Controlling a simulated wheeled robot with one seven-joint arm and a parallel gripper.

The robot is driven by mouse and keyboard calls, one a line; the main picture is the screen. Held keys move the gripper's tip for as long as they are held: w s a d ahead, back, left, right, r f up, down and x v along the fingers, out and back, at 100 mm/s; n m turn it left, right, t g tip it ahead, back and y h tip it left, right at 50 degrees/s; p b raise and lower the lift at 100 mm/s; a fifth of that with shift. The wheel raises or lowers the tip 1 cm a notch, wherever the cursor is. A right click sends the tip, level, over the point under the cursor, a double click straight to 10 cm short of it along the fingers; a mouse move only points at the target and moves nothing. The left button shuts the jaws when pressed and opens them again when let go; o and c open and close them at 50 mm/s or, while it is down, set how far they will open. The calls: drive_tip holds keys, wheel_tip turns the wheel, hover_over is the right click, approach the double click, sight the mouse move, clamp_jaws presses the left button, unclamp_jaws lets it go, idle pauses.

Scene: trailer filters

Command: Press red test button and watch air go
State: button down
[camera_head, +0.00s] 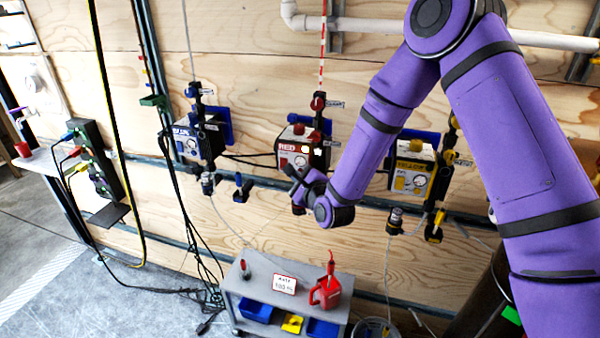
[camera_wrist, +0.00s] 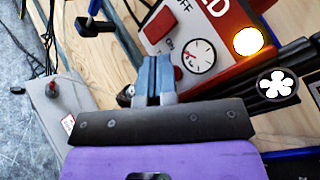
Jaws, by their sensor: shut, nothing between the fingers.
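The white-and-red RED unit (camera_head: 292,160) is on the plywood wall, between the blue and yellow units. In the wrist view the RED unit (camera_wrist: 203,22) shows a red square button (camera_wrist: 159,25), ON and OFF lettering, a round gauge (camera_wrist: 201,57) and a bright lit lamp (camera_wrist: 248,41). My gripper (camera_head: 292,172) is in front of the unit's lower part and hides some of it. In the wrist view my gripper (camera_wrist: 155,62) is shut and empty, its fingertips just below the button and left of the gauge. I cannot tell whether they touch the unit.
The blue unit (camera_head: 184,143) and yellow unit (camera_head: 412,181) flank it, with valves and hoses. A grey cart (camera_head: 245,287) with a red can (camera_head: 326,292) and bins stands below. A black disk with a white fan symbol (camera_wrist: 277,85) is close at right in the wrist view.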

drive_tip(key=shift+s+a, duration=0.2)
drive_tip(key=shift+s, duration=0.35)
drive_tip(key=s, duration=0.1)
drive_tip(key=s+a, duration=0.1)
drive_tip(key=s, duration=0.2)
drive_tip(key=shift+s+a, duration=0.35)
drive_tip(key=shift+s, duration=0.05)
idle(0.6)
